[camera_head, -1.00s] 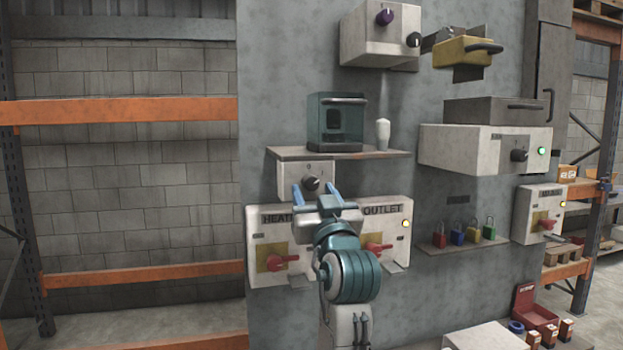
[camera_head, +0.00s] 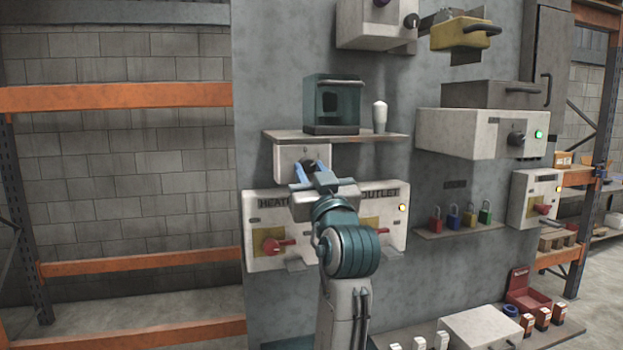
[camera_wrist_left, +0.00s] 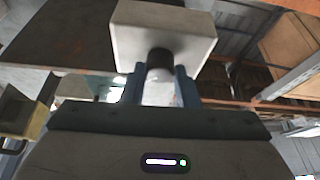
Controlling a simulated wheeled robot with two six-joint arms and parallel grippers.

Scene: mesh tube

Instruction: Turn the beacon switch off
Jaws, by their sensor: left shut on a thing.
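A small white switch box (camera_head: 287,160) with a dark round knob (camera_head: 311,165) is on the grey wall panel, under a small shelf. My left gripper (camera_head: 315,171) reaches up to this box. In the left wrist view, the blue fingers of my left gripper (camera_wrist_left: 159,75) are shut on the black knob (camera_wrist_left: 159,60), one on each side, with the white box (camera_wrist_left: 180,25) behind it. No label is readable on this box, so I cannot tell whether it is the beacon switch. My right gripper is not in view.
Just below are boxes marked HEAT (camera_head: 262,232) and OUTLET (camera_head: 397,235) with red handles. Above, the shelf (camera_head: 290,136) holds a teal glass-fronted case (camera_head: 331,103) and a white bulb-shaped thing (camera_head: 380,116). Right are a lit switch box (camera_head: 470,138) and several padlocks (camera_head: 453,217).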

